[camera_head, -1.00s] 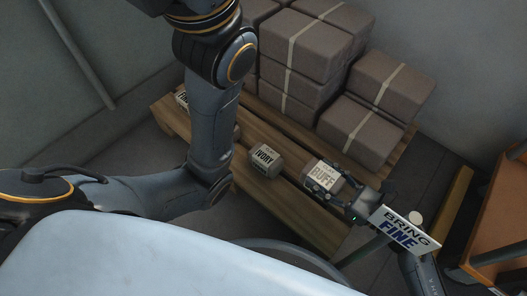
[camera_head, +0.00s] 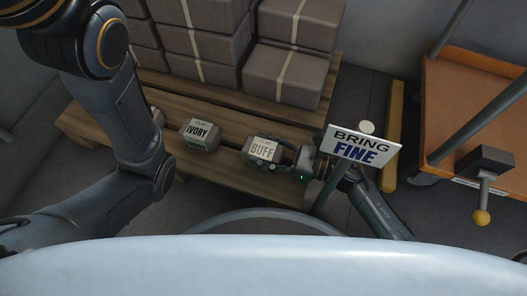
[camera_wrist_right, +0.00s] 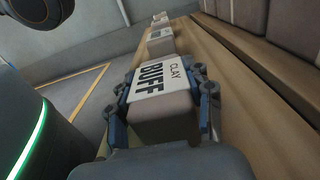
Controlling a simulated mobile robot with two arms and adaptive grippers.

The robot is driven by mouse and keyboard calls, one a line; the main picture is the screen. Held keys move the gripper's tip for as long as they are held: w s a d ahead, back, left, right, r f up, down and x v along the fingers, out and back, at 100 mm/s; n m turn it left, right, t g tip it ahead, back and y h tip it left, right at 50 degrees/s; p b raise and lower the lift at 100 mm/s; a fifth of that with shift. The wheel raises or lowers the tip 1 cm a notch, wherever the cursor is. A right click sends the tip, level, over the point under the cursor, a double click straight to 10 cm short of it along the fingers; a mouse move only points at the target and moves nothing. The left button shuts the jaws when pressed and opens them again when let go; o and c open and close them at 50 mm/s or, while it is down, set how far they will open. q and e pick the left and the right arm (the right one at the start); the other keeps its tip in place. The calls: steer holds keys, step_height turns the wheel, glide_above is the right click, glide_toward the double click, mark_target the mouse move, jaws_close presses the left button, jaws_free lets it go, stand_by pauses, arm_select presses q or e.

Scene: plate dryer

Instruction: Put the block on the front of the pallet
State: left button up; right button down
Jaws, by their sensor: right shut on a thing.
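A grey clay block labelled BUFF (camera_head: 262,150) is at the front board of the wooden pallet (camera_head: 222,171), right of the block labelled IVORY (camera_head: 199,134). My right gripper (camera_head: 268,153) is shut on the BUFF block. In the right wrist view its fingers lie along both sides of the BUFF block (camera_wrist_right: 160,84), label up. I cannot tell whether the block bears on the board or hangs just above it. Another small block (camera_head: 157,115) is mostly hidden behind my left arm. My left gripper is out of view.
Stacks of large strapped grey blocks (camera_head: 286,75) fill the back of the pallet. A sign reading BRING FINE (camera_head: 361,147) stands by my right arm. An orange cart (camera_head: 462,105) and a yellow floor bar (camera_head: 392,140) are at the right.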

steer(key=shift+r, duration=0.25)
steer(key=shift+f, duration=0.1)
steer(key=shift+f, duration=0.15)
steer(key=c, duration=0.6)
jaws_free()
steer(key=shift+o, duration=0.2)
